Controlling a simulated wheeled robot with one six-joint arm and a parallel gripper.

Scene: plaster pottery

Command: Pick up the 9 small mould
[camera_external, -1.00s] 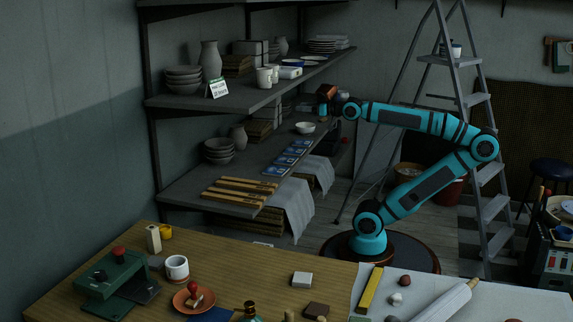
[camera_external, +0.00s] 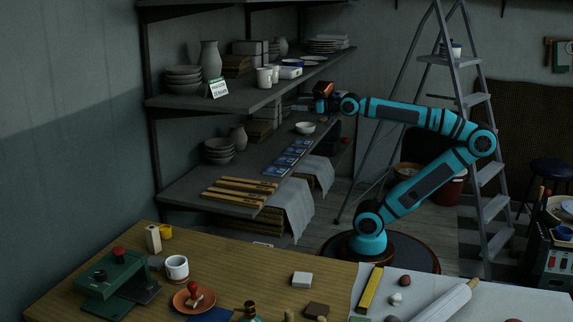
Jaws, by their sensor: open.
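I cannot pick out the 9 small mould with certainty; no number is readable on any block. Pale grey block-like stacks stand on the upper shelf (camera_external: 257,48), and another stack (camera_external: 266,112) is on the lower shelf, partly hidden. My gripper (camera_external: 320,105) is open, at the right end of the shelving, between the upper and lower shelf levels. Its fingers are small and dark here, and I see nothing held in them. A white bowl (camera_external: 305,128) stands on the lower shelf below and left of it.
The upper shelf (camera_external: 262,98) overhangs the lower shelf (camera_external: 190,195). Blue-and-white packets (camera_external: 286,158) and wooden bars (camera_external: 238,190) lie on the lower shelf. A stepladder (camera_external: 478,100) stands behind my arm. The wooden workbench (camera_external: 240,265) in front carries tools and cups.

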